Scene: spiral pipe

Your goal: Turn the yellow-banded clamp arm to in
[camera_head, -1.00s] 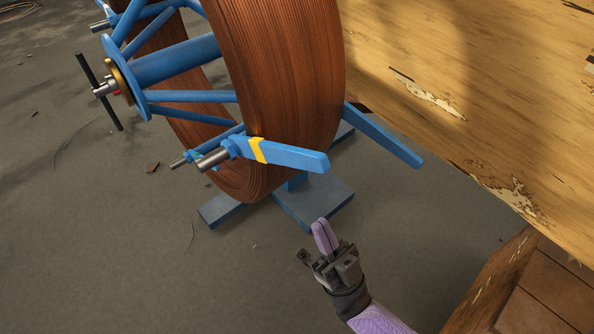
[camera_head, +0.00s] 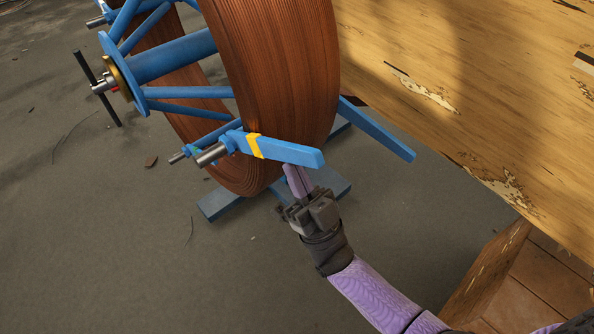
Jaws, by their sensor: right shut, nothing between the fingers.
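The yellow-banded clamp arm (camera_head: 292,152) is a flat blue bar on a steel pin at the lower side of the spool frame. It points to the right across the front of the brown coil, with its yellow band (camera_head: 254,146) near the pin. My right gripper (camera_head: 292,175) is shut and empty. Its purple fingertips are just below the clamp arm's outer half, and their tops are partly hidden by it. I cannot tell whether they touch it. My left gripper is not in view.
The brown coil (camera_head: 285,80) is wound on a blue spool frame with a black crank bar (camera_head: 97,87) at left. Another blue arm (camera_head: 378,129) sticks out at right. A worn wooden table (camera_head: 480,90) fills the right. Grey floor lies open at lower left.

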